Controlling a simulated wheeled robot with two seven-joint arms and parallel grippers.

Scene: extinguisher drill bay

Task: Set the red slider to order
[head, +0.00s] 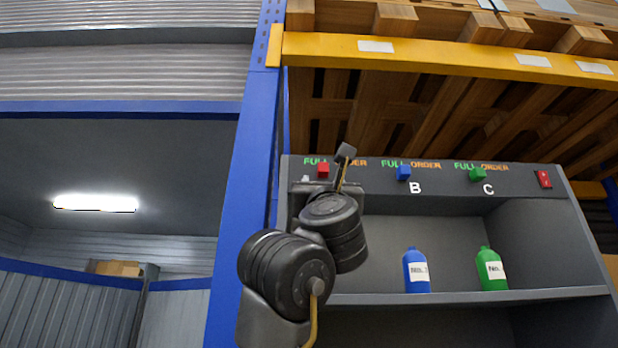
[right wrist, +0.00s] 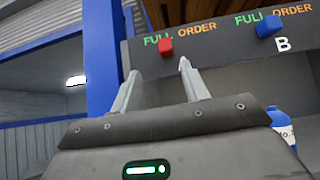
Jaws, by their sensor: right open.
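The red slider (head: 323,170) sits on the dark panel strip at the top of the shelf unit, below the FULL label and left of ORDER. It also shows in the right wrist view (right wrist: 166,46), on the FULL side. My right gripper (right wrist: 158,70) is open, with its two fingers pointing up at the panel. In that view the slider appears between and just beyond the fingertips; I cannot tell whether either finger touches it. In the head view my right arm covers part of the panel below the slider and part of the ORDER label. My left gripper is not in view.
A blue slider (head: 403,173) and a green slider (head: 477,174) are farther right, above B and C. A red switch (head: 544,179) is at the panel's right end. A blue bottle (head: 416,271) and a green bottle (head: 491,269) stand on the shelf. A blue post (head: 241,170) rises at left.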

